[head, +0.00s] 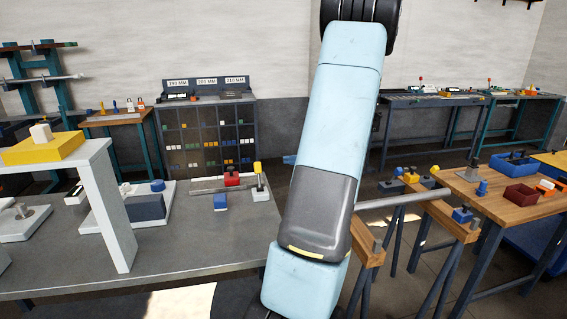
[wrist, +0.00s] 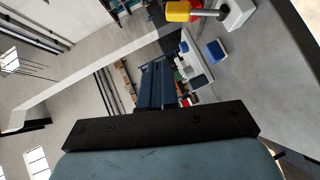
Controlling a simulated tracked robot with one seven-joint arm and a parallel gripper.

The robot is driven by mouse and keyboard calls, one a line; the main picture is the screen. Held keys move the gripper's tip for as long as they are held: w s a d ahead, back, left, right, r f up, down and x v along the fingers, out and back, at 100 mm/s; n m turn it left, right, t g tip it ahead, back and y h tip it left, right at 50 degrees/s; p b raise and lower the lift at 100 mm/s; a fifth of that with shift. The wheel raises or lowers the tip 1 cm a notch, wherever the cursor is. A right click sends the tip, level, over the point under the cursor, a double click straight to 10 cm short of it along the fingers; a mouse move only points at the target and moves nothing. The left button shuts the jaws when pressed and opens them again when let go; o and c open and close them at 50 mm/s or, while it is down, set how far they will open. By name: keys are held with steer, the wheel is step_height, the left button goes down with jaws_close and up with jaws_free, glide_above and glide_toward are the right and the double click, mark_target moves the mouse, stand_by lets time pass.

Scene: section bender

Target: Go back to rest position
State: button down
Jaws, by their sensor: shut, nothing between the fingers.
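My gripper (wrist: 157,68) shows in the wrist view, where its dark bar crosses the bottom and its fingers meet in the middle. It is shut and empty, and it touches nothing that I can see. In the head view my light blue arm rises through the middle of the picture, and the gripper itself does not show there. The arm hides part of the back wall and the floor behind it.
A grey bench (head: 180,252) at left carries a white stand (head: 108,200) with a yellow block (head: 43,148), a red block (head: 231,178) and a blue block (head: 220,202). A bar (head: 390,200) lies on wooden trestles right of my arm. A wooden table (head: 505,200) stands at right.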

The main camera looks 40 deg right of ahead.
steer(key=shift+s, duration=0.15)
stand_by(0.5)
steer(key=s+a+r+n+g+y, duration=0.15)
steer(key=a+r+n+g, duration=0.3)
steer(key=a+n, duration=0.95)
steer(key=a+r+n+g+y, duration=0.25)
steer(key=a+n+g, duration=0.35)
steer(key=a+n, duration=0.7)
steer(key=s+a+r+n+h, duration=0.3)
steer(key=s+a+n, duration=0.3)
steer(key=n, duration=0.7)
steer(key=s+a+r+n+t+h, duration=0.1)
steer(key=s+a+r+n+h, duration=0.2)
steer(key=n, duration=1)
steer(key=s+a+h, duration=0.2)
steer(key=s+a, duration=0.1)
steer(key=s, duration=0.1)
steer(key=shift+s+a+r, duration=0.2)
steer(key=shift+s+r, duration=0.15)
